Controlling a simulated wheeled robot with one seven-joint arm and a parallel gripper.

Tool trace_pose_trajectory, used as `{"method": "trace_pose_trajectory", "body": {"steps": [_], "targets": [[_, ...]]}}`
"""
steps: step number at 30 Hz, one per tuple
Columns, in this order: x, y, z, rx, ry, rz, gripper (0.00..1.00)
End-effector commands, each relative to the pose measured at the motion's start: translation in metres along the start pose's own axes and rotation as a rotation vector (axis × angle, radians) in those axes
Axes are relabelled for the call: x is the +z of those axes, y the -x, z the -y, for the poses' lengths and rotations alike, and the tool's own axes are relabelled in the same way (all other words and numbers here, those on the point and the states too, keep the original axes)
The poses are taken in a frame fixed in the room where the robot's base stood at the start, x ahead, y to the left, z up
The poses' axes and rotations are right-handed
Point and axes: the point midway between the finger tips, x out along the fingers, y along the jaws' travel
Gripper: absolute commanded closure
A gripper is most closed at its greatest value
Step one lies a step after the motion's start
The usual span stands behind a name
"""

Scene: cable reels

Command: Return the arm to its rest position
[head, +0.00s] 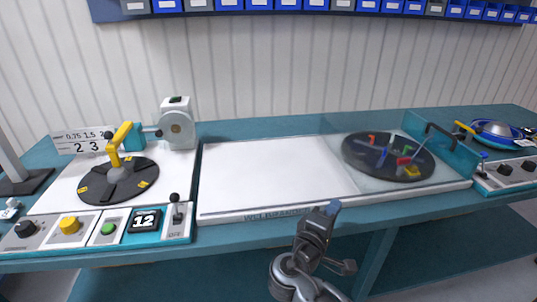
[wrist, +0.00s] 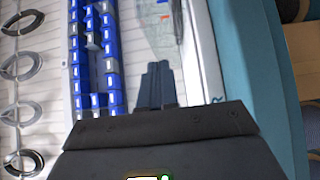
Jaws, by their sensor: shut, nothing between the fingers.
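My gripper (head: 331,208) is at the front edge of the bench in the head view, near its middle, with the arm rising from below. It is shut and holds nothing. In the wrist view the closed fingers (wrist: 156,86) show as a dark block, with the dark gripper body below them. The fingers touch no object that I can see.
The teal bench (head: 270,127) carries a white board (head: 265,175) in the middle. A black turntable with a yellow handle (head: 118,180) stands left, behind a control panel (head: 95,231). A clear cover encloses a dark disc (head: 360,160) at right. Blue bins (head: 260,4) hang above.

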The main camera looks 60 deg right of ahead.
Motion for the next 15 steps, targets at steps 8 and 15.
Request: {"method": "trace_pose_trajectory", "body": {"steps": [8, 15], "targets": [[0.002, 0.004, 0.011, -0.040, 0.008, -0.061, 1.00], [0.012, 0.054, 0.071, -0.331, -0.004, -0.439, 1.00]]}}
